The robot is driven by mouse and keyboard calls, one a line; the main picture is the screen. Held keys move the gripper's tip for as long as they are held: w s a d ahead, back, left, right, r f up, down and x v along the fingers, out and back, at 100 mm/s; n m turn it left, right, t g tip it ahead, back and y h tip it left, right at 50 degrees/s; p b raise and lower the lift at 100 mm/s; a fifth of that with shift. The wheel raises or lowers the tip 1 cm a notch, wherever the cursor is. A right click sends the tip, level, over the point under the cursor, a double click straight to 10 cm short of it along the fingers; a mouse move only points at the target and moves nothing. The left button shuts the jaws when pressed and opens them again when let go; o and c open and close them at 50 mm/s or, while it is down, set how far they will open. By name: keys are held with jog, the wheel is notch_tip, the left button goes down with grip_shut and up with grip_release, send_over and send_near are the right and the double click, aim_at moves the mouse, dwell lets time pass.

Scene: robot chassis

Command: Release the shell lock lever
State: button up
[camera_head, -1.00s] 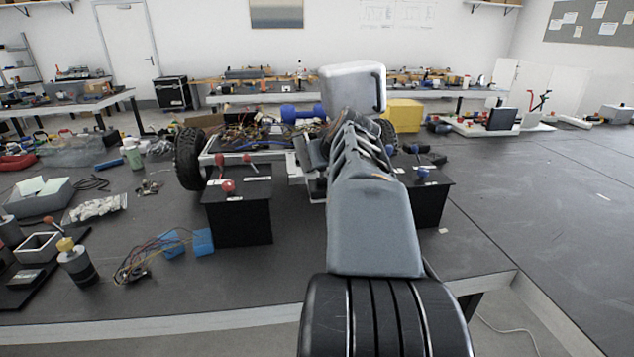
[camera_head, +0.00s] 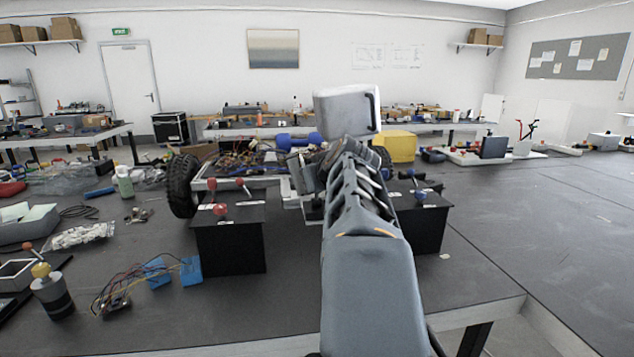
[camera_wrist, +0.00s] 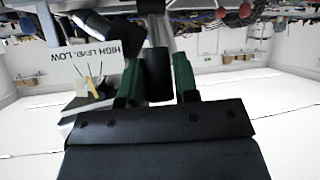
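The chassis (camera_head: 205,184) stands on the dark table with black wheels. A pale shell-like box (camera_head: 340,112) with a black strip on its right rises above it. Red-knobbed levers (camera_head: 220,209) stand on and behind a black box at left, blue-knobbed ones (camera_head: 420,194) at right. I cannot tell which lever is the shell lock lever. In the wrist view my gripper (camera_wrist: 158,75) has two green fingers spread apart. A black cylinder (camera_wrist: 158,72) shows between them; contact is unclear. A white label (camera_wrist: 97,68) reading "HIGH LEVEL, LOW" is at left. In the head view my arm hides the fingers.
Two black boxes (camera_head: 230,240) flank the chassis front. A yellow box (camera_head: 396,147) is behind the chassis. The table (camera_head: 540,230) at right is mostly clear.

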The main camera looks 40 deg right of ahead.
jog(key=o, duration=0.4)
jog(key=v, duration=1.4)
jog(key=shift+p, duration=0.3)
